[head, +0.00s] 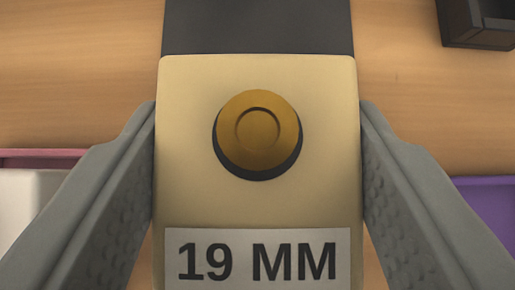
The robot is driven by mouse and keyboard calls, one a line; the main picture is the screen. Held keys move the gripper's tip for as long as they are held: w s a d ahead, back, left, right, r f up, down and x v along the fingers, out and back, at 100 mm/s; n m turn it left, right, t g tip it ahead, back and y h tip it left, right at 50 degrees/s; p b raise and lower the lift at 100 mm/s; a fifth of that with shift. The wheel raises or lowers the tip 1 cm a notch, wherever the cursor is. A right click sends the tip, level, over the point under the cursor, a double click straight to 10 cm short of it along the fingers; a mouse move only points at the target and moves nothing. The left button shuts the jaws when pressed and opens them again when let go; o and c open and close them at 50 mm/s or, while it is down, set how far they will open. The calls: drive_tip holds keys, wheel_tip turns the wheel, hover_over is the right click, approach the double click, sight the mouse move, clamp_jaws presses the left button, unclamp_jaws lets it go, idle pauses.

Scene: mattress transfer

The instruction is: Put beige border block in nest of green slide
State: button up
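The beige block (185,150) fills the middle of the head view. It has a round brass-coloured knob (258,135) on top and a white label (257,258) reading "19 MM". My gripper (258,110) has one grey finger on each side of the block, and both fingertips appear to press against its sides. A dark grey strip (257,27) shows beyond the block's far edge; I cannot tell whether it is part of the block. The block's lower end is cut off by the frame. No green slide is in view.
A wooden surface (80,70) lies beneath. A black open-topped object (478,22) is at the top right. A purple thing (488,205) is at the right edge. A pink edge (40,158) and a white thing (22,205) are at the left. Bare wood shows at the upper left.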

drive_tip(key=o, duration=1)
drive_tip(key=shift+f, duration=0.1)
drive_tip(key=shift+s+r, duration=0.1)
drive_tip(key=shift+r, duration=0.2)
drive_tip(key=v, duration=1.1)
drive_tip(key=shift+s+r, duration=0.2)
drive_tip(key=shift+s, duration=0.05)
